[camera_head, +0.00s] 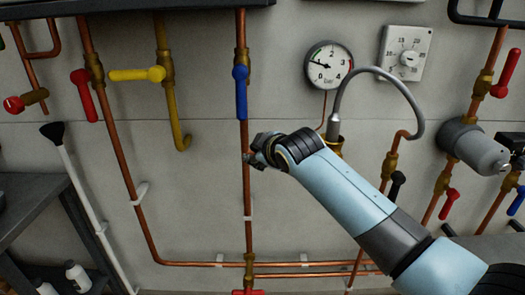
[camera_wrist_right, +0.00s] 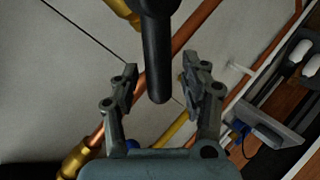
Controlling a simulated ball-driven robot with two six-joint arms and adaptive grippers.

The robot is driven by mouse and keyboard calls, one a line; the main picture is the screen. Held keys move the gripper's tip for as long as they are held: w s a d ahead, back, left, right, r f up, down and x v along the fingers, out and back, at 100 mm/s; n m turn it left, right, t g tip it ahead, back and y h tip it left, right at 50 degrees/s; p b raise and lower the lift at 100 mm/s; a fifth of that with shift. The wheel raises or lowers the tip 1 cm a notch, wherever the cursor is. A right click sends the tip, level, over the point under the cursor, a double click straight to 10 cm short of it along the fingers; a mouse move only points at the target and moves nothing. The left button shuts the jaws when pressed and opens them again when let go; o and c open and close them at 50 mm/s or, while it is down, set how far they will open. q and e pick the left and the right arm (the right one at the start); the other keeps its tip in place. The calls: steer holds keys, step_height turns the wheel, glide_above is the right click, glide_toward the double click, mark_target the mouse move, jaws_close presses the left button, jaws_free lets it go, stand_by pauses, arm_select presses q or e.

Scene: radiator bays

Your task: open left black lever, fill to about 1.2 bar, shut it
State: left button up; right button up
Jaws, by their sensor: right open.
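In the right wrist view a black lever (camera_wrist_right: 157,60) hangs in from the top, its rounded end between the fingertips of my right gripper (camera_wrist_right: 160,72). The jaws are open, with a gap on both sides of the lever. In the head view my right gripper (camera_head: 262,152) is beside the copper pipe below the blue lever; the lever between its jaws cannot be made out there. Another black lever (camera_head: 397,186) hangs farther right. The pressure gauge (camera_head: 329,64) has its needle pointing left and slightly up; the exact reading is too small to tell. My left gripper is out of view.
A grey hose (camera_head: 385,74) loops to a brass fitting (camera_head: 334,130) partly behind my arm. The blue lever (camera_head: 241,92), yellow lever (camera_head: 136,74) and red lever (camera_head: 83,94) are on pipes to the left. A dark shelf (camera_head: 38,205) stands at the lower left.

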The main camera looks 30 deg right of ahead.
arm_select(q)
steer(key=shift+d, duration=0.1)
arm_select(e)
steer(key=v, duration=1.2)
steer(key=shift+f, duration=0.1)
stand_by(3.2)
